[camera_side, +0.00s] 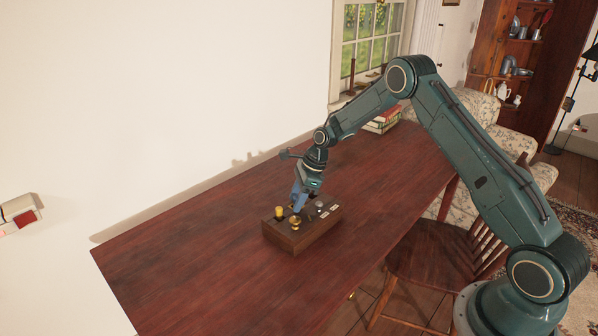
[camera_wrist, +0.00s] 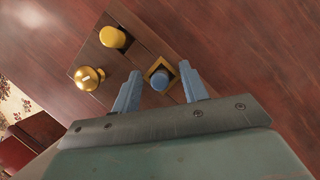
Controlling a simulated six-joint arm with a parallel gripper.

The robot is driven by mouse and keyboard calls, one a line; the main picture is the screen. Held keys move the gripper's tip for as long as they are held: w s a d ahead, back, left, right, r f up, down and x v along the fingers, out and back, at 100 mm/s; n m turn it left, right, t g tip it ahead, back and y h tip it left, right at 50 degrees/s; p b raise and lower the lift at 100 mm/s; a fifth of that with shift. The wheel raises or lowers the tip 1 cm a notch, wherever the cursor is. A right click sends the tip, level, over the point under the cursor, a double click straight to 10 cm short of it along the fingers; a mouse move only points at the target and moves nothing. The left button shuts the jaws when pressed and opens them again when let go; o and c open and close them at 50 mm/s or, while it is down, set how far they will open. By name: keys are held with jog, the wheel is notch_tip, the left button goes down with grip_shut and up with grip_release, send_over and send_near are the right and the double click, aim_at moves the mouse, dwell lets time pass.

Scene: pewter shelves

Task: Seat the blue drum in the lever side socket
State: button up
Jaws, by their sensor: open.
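The blue drum (camera_wrist: 160,79) stands at a square, tan-rimmed socket (camera_wrist: 151,66) in the wooden box. In the wrist view it is between the two blue fingers of my gripper (camera_wrist: 159,71), with visible gaps on both sides. My gripper is open; how deep the drum sits cannot be told. In the side view my gripper (camera_side: 298,207) points down over the box (camera_side: 290,240) and hides the drum. A yellow drum (camera_wrist: 112,37) stands at the box's other end, also seen in the side view (camera_side: 279,212). I cannot clearly make out a lever.
A brass knob (camera_wrist: 88,78) stands on the box beside the yellow drum. A grey round piece (camera_side: 319,205) and small pale labels (camera_side: 324,214) are on its right part. The table (camera_side: 190,255) around the box is clear; books (camera_side: 383,120) lie at its far end.

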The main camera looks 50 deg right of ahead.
jog(key=shift+c, duration=0.2)
dwell(0.3)
grip_shut()
jog(key=shift+r, duration=0.1)
notch_tip(320, 180, up, 20)
dwell(0.8)
dwell(0.4)
